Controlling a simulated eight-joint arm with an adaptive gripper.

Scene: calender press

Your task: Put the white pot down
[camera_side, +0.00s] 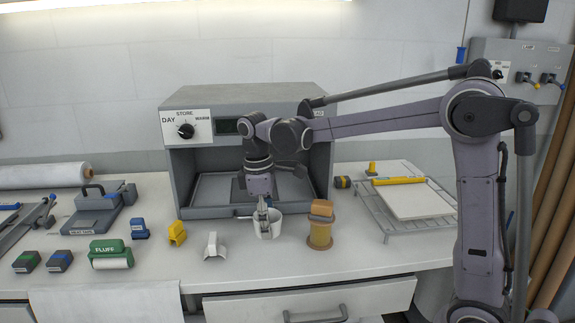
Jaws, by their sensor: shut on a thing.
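The white pot (274,227) is upright at the front of the grey oven-like box, near the middle of the bench. My gripper (263,216) points down at the pot and is shut on its left side wall. The fingertips overlap the pot's rim, and part of the near wall is hidden behind them. The pot's base is at or just above the white bench top (180,275); I cannot tell whether it touches.
An amber spool-like jar with an orange block (320,225) stands close right of the pot. A white clip-like piece (214,246) and a yellow one (177,233) stand to the left. The grey box (240,100) is open behind. Bench in front is clear.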

